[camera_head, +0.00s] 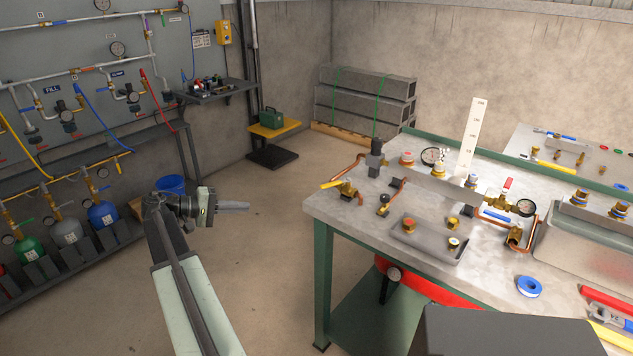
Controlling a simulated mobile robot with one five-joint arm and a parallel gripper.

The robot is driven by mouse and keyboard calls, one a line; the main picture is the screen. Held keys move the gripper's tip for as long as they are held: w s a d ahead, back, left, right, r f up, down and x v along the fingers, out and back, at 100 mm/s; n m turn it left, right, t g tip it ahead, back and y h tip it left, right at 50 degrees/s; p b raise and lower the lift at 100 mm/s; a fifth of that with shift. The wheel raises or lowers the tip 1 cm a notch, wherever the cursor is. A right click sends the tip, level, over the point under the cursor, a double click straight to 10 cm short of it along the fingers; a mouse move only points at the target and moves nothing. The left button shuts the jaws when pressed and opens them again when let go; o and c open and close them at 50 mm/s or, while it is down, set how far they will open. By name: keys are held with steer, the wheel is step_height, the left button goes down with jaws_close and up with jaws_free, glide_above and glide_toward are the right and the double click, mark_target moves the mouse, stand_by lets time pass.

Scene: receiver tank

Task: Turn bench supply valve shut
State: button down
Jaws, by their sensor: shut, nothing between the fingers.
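A brass valve with a yellow lever (332,184) sits on copper pipe at the left edge of the workbench (335,209). A second brass valve with a red lever (507,183) stands near the gauge at the right of the pipework. No readable label shows which one is the bench supply valve. My gripper (245,206) is shut and empty. It hangs over open floor left of the bench, pointing right, clearly apart from the yellow lever.
A tray of brass fittings (420,246), blue tape (529,286) and a clear tank (590,240) crowd the bench. A red cylinder (440,292) is below it. A gas panel and cylinders (104,213) line the left wall. Floor between is clear.

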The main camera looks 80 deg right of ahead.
mark_target(336, 183)
steer(key=s+d+r+m+g, duration=0.1)
steer(key=s+d+r, duration=0.1)
steer(key=s, duration=0.4)
steer(key=s+d+r+m+g+y, duration=0.1)
steer(key=s+d+r+g, duration=0.1)
steer(key=s+d, duration=0.3)
steer(key=s+d+r+m+g, duration=0.1)
steer(key=s+d+r, duration=0.1)
steer(key=s, duration=0.7)
steer(key=shift+d+r+g+y, duration=0.3)
steer(key=shift+d+r, duration=0.1)
steer(key=shift+d, duration=0.3)
steer(key=s+a, duration=0.2)
steer(key=shift+s+a, duration=0.2)
steer(key=shift+a, duration=0.1)
steer(key=shift+s+a, duration=0.2)
